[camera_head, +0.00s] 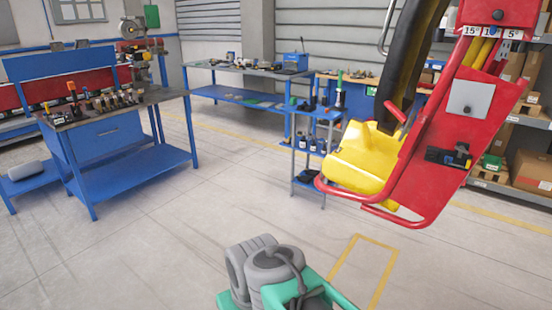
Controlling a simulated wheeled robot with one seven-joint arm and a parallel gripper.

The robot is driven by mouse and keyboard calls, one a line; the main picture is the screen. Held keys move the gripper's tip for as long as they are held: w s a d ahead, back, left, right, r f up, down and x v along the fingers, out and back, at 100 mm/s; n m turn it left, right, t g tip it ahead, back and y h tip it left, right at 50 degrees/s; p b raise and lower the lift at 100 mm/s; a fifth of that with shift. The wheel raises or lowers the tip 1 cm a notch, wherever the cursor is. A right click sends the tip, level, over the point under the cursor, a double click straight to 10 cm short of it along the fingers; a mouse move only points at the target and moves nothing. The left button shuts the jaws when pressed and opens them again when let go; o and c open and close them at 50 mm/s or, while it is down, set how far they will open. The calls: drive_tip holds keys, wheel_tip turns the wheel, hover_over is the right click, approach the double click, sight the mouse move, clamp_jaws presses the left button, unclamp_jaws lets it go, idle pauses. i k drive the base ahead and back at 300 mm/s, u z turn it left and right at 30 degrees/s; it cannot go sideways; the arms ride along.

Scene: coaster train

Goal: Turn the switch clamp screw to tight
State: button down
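A red coaster train car (425,165) hangs tilted at the right, with a yellow seat (365,158) and a black curved restraint (412,60). On its red side panel is a small black fitting (447,156), possibly the switch and its clamp. A clamp screw is too small to make out, and its setting cannot be told. A grey square plate (470,98) sits above the fitting. My gripper is not in view.
A blue workbench (130,160) with tools stands at the left. A blue bench (245,100) and a small shelf cart (308,186) stand behind. Shelves with cardboard boxes (532,165) are at the right. The floor between is clear, with yellow lines (385,275).

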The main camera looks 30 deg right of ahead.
sight(461, 150)
drive_tip(key=u, duration=0.4)
drive_tip(key=i, duration=1.6)
drive_tip(key=z, duration=1.6)
drive_tip(key=i, duration=0.9)
drive_tip(key=z, duration=1.7)
drive_tip(key=k, duration=0.1)
drive_tip(key=u, duration=0.65)
